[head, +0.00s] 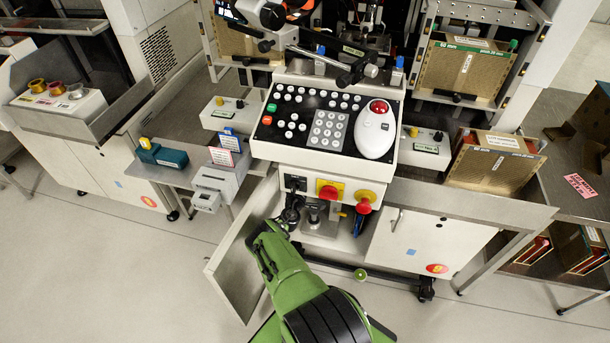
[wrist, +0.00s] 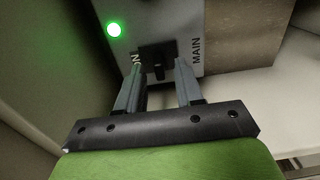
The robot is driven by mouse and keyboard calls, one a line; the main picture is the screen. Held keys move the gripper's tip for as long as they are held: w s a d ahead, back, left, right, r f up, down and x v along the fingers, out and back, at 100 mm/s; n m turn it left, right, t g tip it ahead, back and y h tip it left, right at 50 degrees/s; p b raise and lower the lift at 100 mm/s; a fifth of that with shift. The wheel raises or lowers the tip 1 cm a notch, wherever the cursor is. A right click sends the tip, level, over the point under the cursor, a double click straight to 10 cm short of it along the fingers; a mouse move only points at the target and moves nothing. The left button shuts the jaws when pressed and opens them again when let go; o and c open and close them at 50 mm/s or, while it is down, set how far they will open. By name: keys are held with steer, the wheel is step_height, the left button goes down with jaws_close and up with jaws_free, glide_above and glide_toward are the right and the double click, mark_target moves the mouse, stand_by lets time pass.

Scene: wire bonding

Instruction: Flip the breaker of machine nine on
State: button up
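The breaker (wrist: 157,58) shows in the wrist view as a black switch with a lever on a grey plate. The plate carries the word MAIN to the right and part of another label, ending in N, to the left. A green lamp (wrist: 114,30) glows at the upper left of the plate. My gripper (wrist: 160,75) is open, with one finger on each side of the lever; I cannot tell whether either touches it. In the head view my gripper (head: 289,215) reaches into the machine's front below the control panel (head: 300,118). The breaker cannot be made out there.
An open cabinet door (head: 243,250) stands left of my gripper. A closed white door (head: 415,240) with a red oval badge (head: 437,268) is at the right. The floor at left is clear.

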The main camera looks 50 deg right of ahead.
steer(key=shift+c, duration=0.4)
jaws_close()
steer(key=r+y+p, duration=0.1)
steer(key=p, duration=0.1)
steer(key=r+g+y+p, duration=0.1)
steer(key=y+p, duration=0.1)
steer(key=p, duration=0.1)
steer(key=shift+d+g+y, duration=0.15)
steer(key=shift+g+y, duration=0.15)
steer(key=shift+o, duration=0.4)
jaws_free()
steer(key=shift+f, duration=0.1)
